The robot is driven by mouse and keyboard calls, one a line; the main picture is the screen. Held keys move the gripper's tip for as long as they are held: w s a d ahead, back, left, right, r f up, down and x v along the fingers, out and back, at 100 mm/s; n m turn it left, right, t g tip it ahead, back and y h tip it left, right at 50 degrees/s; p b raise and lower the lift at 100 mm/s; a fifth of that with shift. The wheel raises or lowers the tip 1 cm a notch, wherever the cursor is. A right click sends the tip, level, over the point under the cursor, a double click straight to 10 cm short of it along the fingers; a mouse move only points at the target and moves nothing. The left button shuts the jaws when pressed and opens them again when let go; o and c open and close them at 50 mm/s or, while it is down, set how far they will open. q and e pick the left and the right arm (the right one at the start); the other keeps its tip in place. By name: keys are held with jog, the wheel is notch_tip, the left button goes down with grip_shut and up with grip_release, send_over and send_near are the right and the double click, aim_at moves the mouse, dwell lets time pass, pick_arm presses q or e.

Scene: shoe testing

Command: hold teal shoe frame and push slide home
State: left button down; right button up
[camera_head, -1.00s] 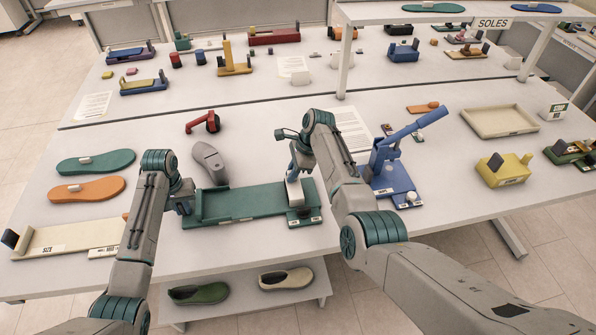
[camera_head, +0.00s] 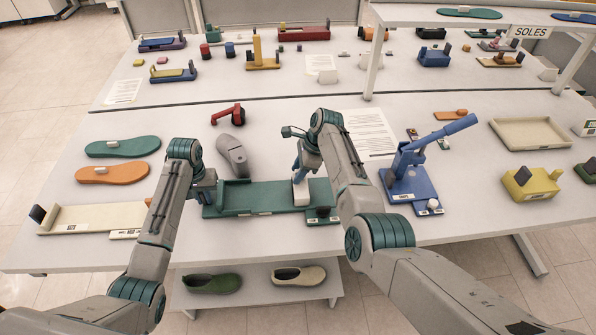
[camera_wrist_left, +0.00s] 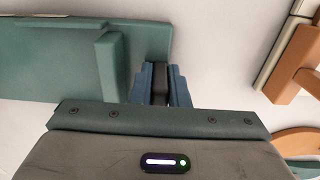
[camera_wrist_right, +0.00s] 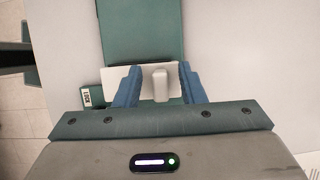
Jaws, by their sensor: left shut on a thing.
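The teal shoe frame (camera_head: 262,199) lies flat on the table, with a raised wall at its left end. My left gripper (camera_head: 208,186) is at that end; in the left wrist view its blue fingers (camera_wrist_left: 160,84) are shut on a dark tab (camera_wrist_left: 159,78) beside the frame. The white slide (camera_head: 300,194) sits across the frame toward its right end. In the right wrist view the slide (camera_wrist_right: 118,76) has an upright knob (camera_wrist_right: 160,84). My right gripper (camera_wrist_right: 160,86) is open, its fingers on either side of the knob with gaps showing. A "LOCK" label (camera_wrist_right: 87,97) is beside the slide.
A grey shoe form (camera_head: 232,155) and a red tool (camera_head: 229,115) lie just behind the frame. A blue lever press (camera_head: 410,180) stands right of my right arm. Teal (camera_head: 123,147) and orange (camera_head: 112,173) soles and a cream sizing tray (camera_head: 85,217) are at left.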

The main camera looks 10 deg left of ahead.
jog(key=s+v, duration=0.1)
jog(key=v, duration=1)
jog(key=shift+w+r, duration=0.25)
jog(key=shift+w, duration=0.25)
pick_arm(q)
jog(key=shift+a, duration=0.1)
pick_arm(e)
jog(key=shift+d, duration=0.15)
pick_arm(q)
jog(key=c, duration=1.3)
grip_release()
